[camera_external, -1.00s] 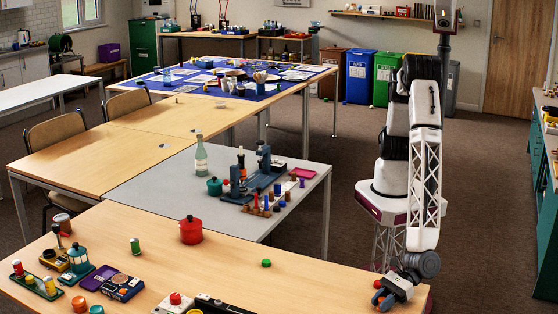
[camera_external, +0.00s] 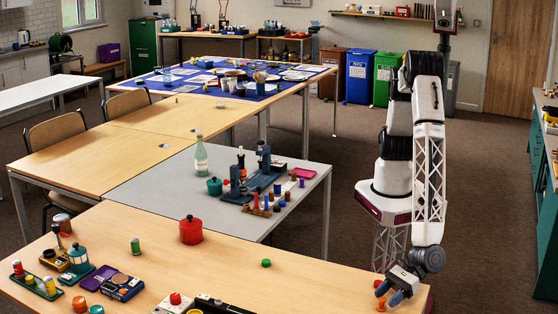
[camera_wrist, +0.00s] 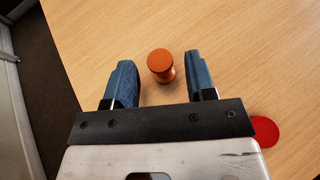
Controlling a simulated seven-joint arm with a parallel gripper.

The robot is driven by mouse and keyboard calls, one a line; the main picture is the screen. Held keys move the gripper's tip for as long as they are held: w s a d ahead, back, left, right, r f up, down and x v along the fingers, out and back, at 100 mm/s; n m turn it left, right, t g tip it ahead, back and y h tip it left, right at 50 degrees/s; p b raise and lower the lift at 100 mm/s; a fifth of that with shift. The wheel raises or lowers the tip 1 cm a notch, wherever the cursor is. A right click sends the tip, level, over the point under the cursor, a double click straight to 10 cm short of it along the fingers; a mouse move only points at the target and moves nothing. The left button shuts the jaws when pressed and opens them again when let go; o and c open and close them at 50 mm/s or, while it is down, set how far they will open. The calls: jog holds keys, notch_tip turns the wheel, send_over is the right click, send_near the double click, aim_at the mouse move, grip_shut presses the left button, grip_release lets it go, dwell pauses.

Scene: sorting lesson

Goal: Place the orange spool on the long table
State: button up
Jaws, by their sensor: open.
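The orange spool (camera_wrist: 160,62) stands upright on a light wood table (camera_wrist: 235,60). In the wrist view it is between the fingertip lines of my gripper (camera_wrist: 164,80), nearer the right finger, with a gap on both sides. In the external view the spool (camera_external: 381,305) shows small beside my gripper (camera_external: 391,295), low over the right end of the foreground wood table (camera_external: 320,290). The fingers are apart and hold nothing. I cannot tell which of the several tables is called the long table.
A flat red disc (camera_wrist: 265,131) lies beside my gripper. A green piece (camera_external: 266,263) and a red pot (camera_external: 191,230) stand farther left. The foreground table's right middle is mostly clear.

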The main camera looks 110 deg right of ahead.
jog(key=shift+v, duration=4.75)
